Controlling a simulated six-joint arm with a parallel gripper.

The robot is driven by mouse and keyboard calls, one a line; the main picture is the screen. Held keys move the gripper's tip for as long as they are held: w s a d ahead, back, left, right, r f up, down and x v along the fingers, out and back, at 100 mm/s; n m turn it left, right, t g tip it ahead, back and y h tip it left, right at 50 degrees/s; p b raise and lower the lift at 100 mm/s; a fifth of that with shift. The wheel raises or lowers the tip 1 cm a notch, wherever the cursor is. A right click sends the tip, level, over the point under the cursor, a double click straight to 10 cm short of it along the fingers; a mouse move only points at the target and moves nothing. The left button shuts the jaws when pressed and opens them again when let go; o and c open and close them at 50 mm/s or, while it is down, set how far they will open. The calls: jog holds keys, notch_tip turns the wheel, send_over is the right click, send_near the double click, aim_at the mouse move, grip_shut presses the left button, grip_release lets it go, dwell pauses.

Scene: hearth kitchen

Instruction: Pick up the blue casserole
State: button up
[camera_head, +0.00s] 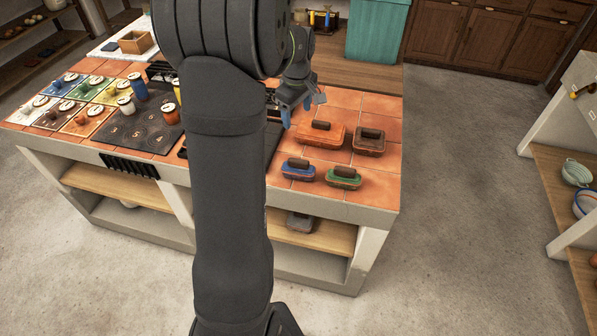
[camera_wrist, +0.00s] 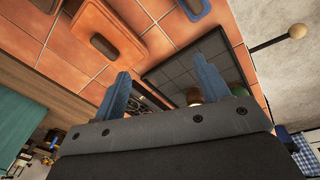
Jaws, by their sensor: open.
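The blue casserole (camera_head: 298,172) stands on the terracotta-tiled counter near its front edge, with a dark handle on its lid. Part of it shows at the top edge of the wrist view (camera_wrist: 193,8). My gripper (camera_head: 296,112) is open and empty, above the counter behind the blue casserole and apart from it. Its two blue fingers are spread in the wrist view (camera_wrist: 161,68). The green casserole (camera_head: 343,180) stands just right of the blue one. The orange casserole (camera_head: 320,136) and the brown casserole (camera_head: 369,145) stand farther back.
A dark cooktop (camera_head: 132,129) with jars lies on the left, and colored tiles (camera_head: 60,88) with lidded pots are beyond it. My arm hides part of the counter's middle. A teal bin (camera_head: 376,32) stands at the back. Bare tiles lie right of the green casserole.

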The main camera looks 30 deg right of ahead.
jog(key=s+a+r+n+g, duration=0.1)
jog(key=s+a+n, duration=0.1)
jog(key=s+n, duration=0.25)
send_near(297, 166)
jog(key=shift+n+y, duration=0.35)
jog(key=shift+y, duration=0.05)
jog(key=f, duration=0.2)
jog(key=w+d+f, duration=0.1)
jog(key=f, duration=0.3)
jog(key=shift+w+d, duration=0.35)
jog(key=shift+s+a+f, duration=0.1)
jog(key=shift+a+f, duration=0.05)
jog(key=shift+f, duration=1.2)
jog(key=shift+s+a+f, duration=0.1)
jog(key=shift+a+f, duration=0.05)
jog(key=shift+f, duration=1.25)
jog(key=c, duration=1.2)
jog(key=shift+r, duration=0.1)
